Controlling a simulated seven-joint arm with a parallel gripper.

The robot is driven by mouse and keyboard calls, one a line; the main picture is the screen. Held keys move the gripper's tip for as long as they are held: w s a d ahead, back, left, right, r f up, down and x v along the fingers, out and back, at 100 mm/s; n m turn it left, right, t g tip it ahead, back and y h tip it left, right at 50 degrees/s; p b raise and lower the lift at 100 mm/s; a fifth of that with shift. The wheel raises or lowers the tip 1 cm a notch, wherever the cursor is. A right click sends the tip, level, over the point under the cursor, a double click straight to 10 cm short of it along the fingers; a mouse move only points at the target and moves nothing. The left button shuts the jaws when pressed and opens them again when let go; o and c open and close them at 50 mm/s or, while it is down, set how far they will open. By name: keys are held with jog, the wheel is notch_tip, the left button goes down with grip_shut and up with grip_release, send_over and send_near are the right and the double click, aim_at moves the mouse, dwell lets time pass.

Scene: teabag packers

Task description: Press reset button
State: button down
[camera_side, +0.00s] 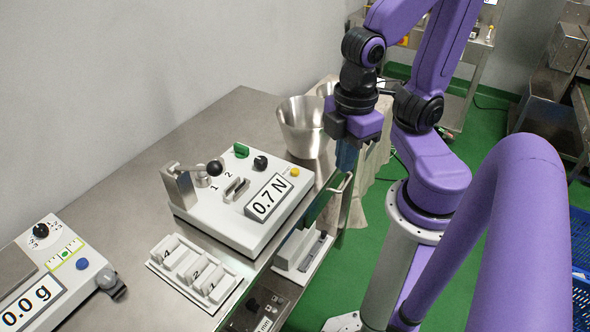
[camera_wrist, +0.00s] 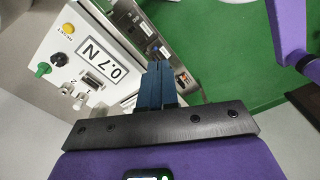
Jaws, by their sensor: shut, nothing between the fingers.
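The yellow reset button (camera_side: 295,172) sits on the back right corner of the white tester box (camera_side: 235,222), whose display reads 0.7 N. My gripper (camera_side: 346,158) has blue fingers pointing down. It is to the right of the button, apart from it, past the box's right edge. In the wrist view the gripper fingers (camera_wrist: 157,85) are together and empty, with the green floor beyond them.
The box carries a green knob (camera_side: 241,150), a black knob (camera_side: 261,162) and a lever with a black ball (camera_side: 215,168). A metal funnel bowl (camera_side: 303,125) stands behind it. A numbered tray (camera_side: 194,272) and a scale (camera_side: 35,290) lie at left front.

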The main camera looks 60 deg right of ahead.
jog(key=shift+w, duration=0.1)
jog(key=w+d+f+m+g+y, duration=0.1)
jog(key=w+f+m+g, duration=0.1)
jog(key=w+m, duration=0.65)
jog(key=w+d+f+m+g+y, duration=0.2)
jog(key=w+m, duration=0.4)
jog(key=m, duration=0.6)
jog(key=w+d+f+m+t+y, duration=0.1)
jog(key=d+m, duration=0.4)
jog(key=m, duration=0.7)
jog(key=w+d+f+m+t+y, duration=0.2)
jog(key=d+f+m+t+y, duration=0.2)
jog(key=m, duration=0.8)
jog(key=d+t, duration=0.2)
jog(key=shift+w+d+f+t, duration=0.25)
jog(key=shift+w+t, duration=0.05)
jog(key=shift+f, duration=0.1)
